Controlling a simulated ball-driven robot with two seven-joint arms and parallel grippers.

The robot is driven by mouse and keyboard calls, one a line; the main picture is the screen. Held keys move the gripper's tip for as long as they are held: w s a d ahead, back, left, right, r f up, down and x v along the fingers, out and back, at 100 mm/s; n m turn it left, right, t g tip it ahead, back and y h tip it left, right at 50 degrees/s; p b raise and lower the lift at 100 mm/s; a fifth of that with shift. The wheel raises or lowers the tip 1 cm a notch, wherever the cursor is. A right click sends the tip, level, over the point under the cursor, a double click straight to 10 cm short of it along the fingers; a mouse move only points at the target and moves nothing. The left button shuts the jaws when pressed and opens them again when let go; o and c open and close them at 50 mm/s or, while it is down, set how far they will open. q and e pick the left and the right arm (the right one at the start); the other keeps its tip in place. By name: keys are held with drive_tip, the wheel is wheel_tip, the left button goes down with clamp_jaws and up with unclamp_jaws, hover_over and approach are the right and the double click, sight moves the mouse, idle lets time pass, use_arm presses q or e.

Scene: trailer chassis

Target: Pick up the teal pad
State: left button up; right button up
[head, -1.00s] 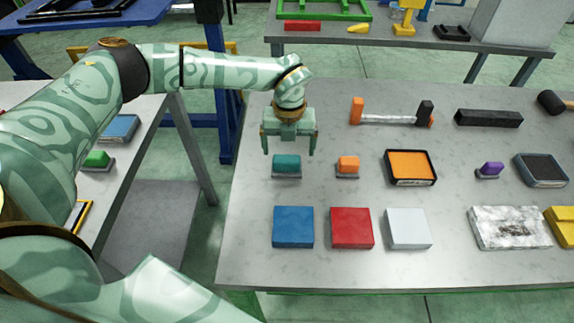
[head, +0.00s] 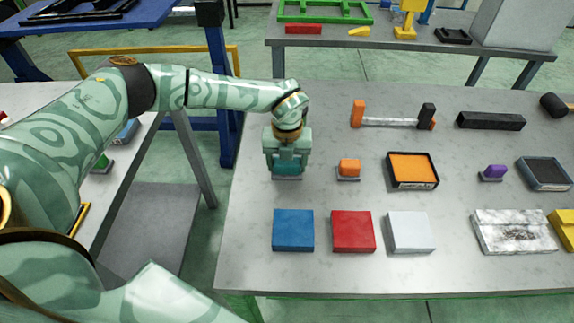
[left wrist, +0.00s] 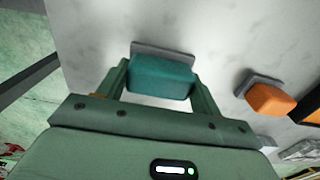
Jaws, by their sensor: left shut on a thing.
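The teal pad (head: 287,171) sits on a thin grey base on the grey table (head: 340,277), near the table's left side. My left gripper (head: 287,165) points down over it and is shut on it, one finger on each side. In the left wrist view the teal pad (left wrist: 160,76) lies between the two fingers of my left gripper (left wrist: 161,86), with the grey base behind it. The gripper hides part of the pad in the head view. My right gripper is not in view.
An orange block (head: 348,168) on a grey base stands just right of the pad. Further right is an orange-topped tray (head: 412,170). Blue (head: 293,230), red (head: 352,231) and white (head: 410,231) squares lie in front. An orange-ended bar (head: 390,121) lies behind.

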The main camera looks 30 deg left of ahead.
use_arm(q)
drive_tip(key=shift+r, duration=0.15)
drive_tip(key=shift+r, duration=0.25)
wheel_tip(320, 180, up, 2)
drive_tip(key=shift+w+r+p, duration=0.1)
drive_tip(key=shift+r+p, duration=0.15)
drive_tip(key=shift+p, duration=0.2)
drive_tip(key=s+d+r+p, duration=0.1)
drive_tip(key=s+d+r, duration=0.3)
drive_tip(key=d+r, duration=0.5)
drive_tip(key=d, duration=0.4)
drive_tip(key=shift+s+d+r, duration=0.15)
drive_tip(key=shift+d+r, duration=0.05)
drive_tip(key=shift+r, duration=0.2)
